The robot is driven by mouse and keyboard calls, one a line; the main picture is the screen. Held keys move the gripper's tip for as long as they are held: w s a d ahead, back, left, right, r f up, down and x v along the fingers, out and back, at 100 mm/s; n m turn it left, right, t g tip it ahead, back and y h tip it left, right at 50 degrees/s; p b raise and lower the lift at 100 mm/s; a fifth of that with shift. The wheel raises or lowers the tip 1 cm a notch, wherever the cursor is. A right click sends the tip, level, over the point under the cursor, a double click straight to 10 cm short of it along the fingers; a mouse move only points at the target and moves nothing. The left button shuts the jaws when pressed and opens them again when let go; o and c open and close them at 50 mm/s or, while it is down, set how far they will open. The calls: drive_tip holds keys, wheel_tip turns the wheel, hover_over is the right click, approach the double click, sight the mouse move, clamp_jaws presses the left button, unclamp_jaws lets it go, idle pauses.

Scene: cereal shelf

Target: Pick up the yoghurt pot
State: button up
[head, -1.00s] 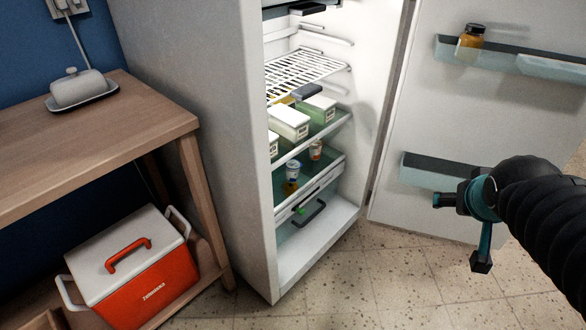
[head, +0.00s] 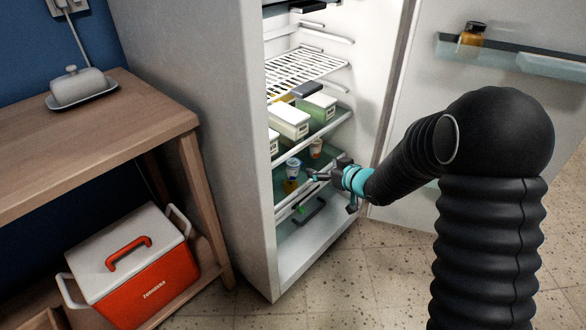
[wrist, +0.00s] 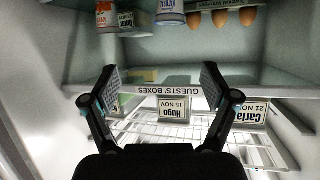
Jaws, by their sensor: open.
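The likely yoghurt pot (head: 292,169), white with blue, stands on the low glass shelf of the open fridge. In the wrist view, which is upside down, a white pot marked with blue letters (wrist: 170,12) is cut off by the top edge. A second pot with red and orange colouring (head: 316,148) stands behind and to the right; in the wrist view it is at top left (wrist: 107,17). My gripper (head: 312,175) is at the shelf front, just right of the white pot. It also shows in the wrist view (wrist: 160,75), fingers apart with nothing between them.
White boxes (head: 289,121) stand on the shelf above, with name cards (wrist: 174,108). Several brown eggs (wrist: 220,17) show in the wrist view. The fridge side wall (head: 215,130) is at left, the open door (head: 480,90) at right.

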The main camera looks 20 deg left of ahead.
sight(294, 163)
drive_tip(key=shift+g+y, duration=0.3)
drive_tip(key=shift+y, duration=0.1)
drive_tip(key=x, duration=0.3)
drive_tip(key=s+x, duration=0.1)
drive_tip(key=x, duration=0.2)
drive_tip(key=f+x, duration=0.1)
drive_tip(key=x, duration=0.3)
drive_tip(key=shift+s+a+r+b, duration=0.1)
drive_tip(key=shift+s+a+b, duration=0.05)
drive_tip(key=shift+b, duration=0.2)
drive_tip(key=shift+x, duration=2.7)
drive_tip(key=c, duration=1.3)
